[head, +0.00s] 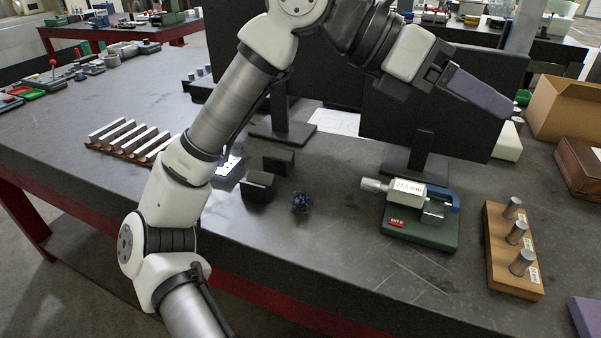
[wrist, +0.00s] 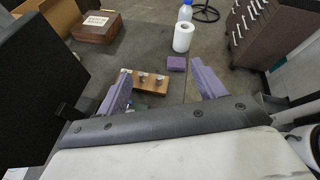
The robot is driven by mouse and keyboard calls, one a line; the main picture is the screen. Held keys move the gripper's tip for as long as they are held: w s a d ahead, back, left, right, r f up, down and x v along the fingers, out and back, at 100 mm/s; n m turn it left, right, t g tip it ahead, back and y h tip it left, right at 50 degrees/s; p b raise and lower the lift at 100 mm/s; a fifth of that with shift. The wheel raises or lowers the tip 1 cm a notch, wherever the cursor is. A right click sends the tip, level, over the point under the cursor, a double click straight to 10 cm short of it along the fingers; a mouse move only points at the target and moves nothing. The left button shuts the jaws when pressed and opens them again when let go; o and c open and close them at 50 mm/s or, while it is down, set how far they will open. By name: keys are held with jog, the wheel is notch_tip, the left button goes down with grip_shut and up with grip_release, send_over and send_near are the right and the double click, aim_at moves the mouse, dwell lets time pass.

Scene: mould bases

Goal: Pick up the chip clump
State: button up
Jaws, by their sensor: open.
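The chip clump (head: 300,202) is a small, dark bluish tangle on the grey bench top, near the front edge, right of two small black blocks. It does not show in the wrist view. My gripper (head: 478,92) is raised at the upper right in the head view, in front of a dark monitor and well away from the clump. In the wrist view my gripper (wrist: 160,88) shows two purple fingers spread wide apart with nothing held between them.
Black blocks (head: 258,187) stand just left of the clump. A green-based micrometer stand (head: 420,232) and a wooden pin block (head: 513,250) stand to the right. Monitors (head: 430,110) rise behind. The bench between clump and micrometer stand is clear.

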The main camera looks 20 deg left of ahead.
jog(key=w+a+f+n+y, duration=0.2)
jog(key=w+a+f+y, duration=0.2)
jog(key=f, duration=0.2)
jog(key=n+g+y, duration=0.2)
jog(key=n+y, duration=0.3)
jog(key=y, duration=0.4)
send_over(301, 197)
notch_tip(301, 197, down, 16)
jog(key=shift+w+a+r, duration=0.1)
jog(key=shift+f+p, duration=1.25)
jog(key=shift+f, duration=1.65)
jog(key=c, duration=1.1)
jog(key=shift+o, duration=0.2)
jog(key=shift+r, duration=0.15)
